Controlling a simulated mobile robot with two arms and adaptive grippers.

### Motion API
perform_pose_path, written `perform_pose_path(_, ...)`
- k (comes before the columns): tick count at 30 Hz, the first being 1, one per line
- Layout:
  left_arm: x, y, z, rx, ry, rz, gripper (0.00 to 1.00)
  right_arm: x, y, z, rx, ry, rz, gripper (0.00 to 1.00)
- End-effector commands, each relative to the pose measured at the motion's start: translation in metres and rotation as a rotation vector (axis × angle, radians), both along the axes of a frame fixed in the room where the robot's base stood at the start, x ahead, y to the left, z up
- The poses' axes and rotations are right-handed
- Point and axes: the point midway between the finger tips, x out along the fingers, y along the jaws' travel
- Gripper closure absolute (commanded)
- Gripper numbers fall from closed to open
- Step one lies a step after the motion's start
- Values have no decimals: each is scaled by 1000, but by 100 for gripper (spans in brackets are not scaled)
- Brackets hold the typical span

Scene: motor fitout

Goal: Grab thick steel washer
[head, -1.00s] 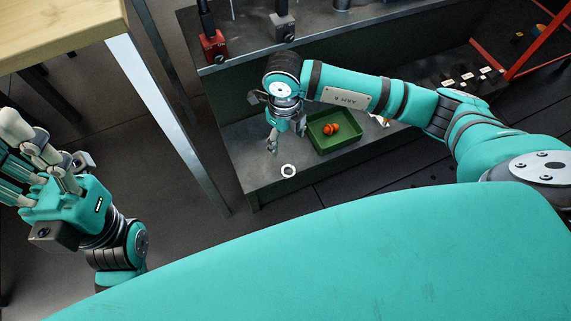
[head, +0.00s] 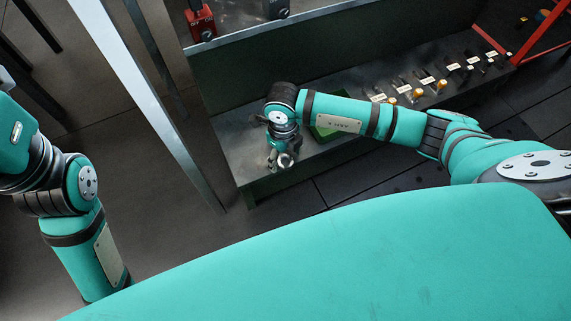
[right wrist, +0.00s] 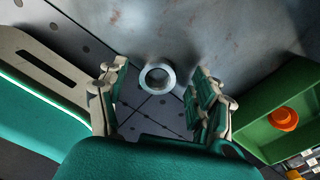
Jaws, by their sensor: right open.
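The steel washer is a pale, thick metal ring. In the right wrist view the washer (right wrist: 170,77) lies flat near the shelf's front edge, between the spread fingers of my right gripper (right wrist: 161,72). The gripper is open, and no finger appears to touch the ring there. In the head view the washer (head: 287,161) shows right at the fingertips of my right gripper (head: 279,164), which points down and partly covers it. Only the body of my left gripper (head: 14,135) shows at the left edge of the head view; its fingers are cut off.
A green tray (right wrist: 262,116) with an orange part (right wrist: 284,118) stands right of the right gripper. The grey shelf (head: 228,130) is bare left of the gripper. Several labelled small parts lie farther right. A table leg (head: 150,105) stands at left.

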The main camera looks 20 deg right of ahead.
Motion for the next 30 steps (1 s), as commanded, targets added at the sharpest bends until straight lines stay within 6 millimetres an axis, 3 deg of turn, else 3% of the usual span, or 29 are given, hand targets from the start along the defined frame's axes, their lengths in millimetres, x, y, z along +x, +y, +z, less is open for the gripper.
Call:
perform_pose_path(2,-2,0,0,1,-15,1,60,0,0,-9,1,0,1,34)
perform_pose_path(10,-2,-1,3,2,-18,1,60,0,1,-9,2,-1,1,34)
perform_pose_path(24,-3,-1,3,1,-19,1,60,0,1,-9,2,-1,0,94)
perform_pose_path(30,-3,-1,3,1,-19,1,60,1,1,-9,2,-1,0,97)
